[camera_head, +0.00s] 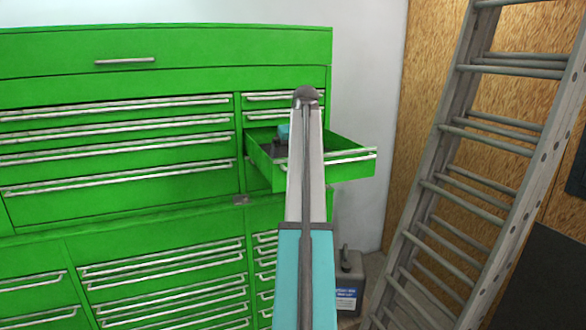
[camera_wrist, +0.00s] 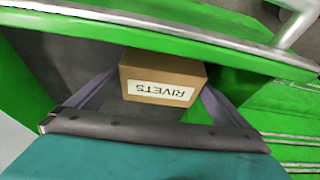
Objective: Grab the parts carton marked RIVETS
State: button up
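The RIVETS carton (camera_wrist: 160,78) is a small brown box with a white label, upside down in the wrist view. It is inside the open green drawer (camera_head: 348,166), close to the drawer's front wall. My gripper (camera_wrist: 162,82) reaches down into the drawer with its grey fingers spread wide, one at each side of the carton. No clear gap shows between fingers and carton, and contact cannot be made out. In the head view my arm hides the carton, and only part of my gripper (camera_head: 284,133) shows over the drawer.
The drawer's bar handle (camera_wrist: 190,27) crosses the top of the wrist view. A green tool cabinet (camera_head: 120,85) with closed drawers stands left. A ladder (camera_head: 480,150) leans at right. A dark jug (camera_head: 346,280) stands on the floor below the open drawer.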

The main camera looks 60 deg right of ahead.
jog(key=c, duration=1)
jog(key=shift+r, duration=0.1)
jog(key=shift+c, duration=0.2)
jog(key=shift+d+r+b, duration=0.1)
jog(key=shift+r+b, duration=1.6)
jog(key=shift+r, duration=1.8)
jog(key=shift+r+p, duration=0.8)
jog(key=shift+r, duration=0.65)
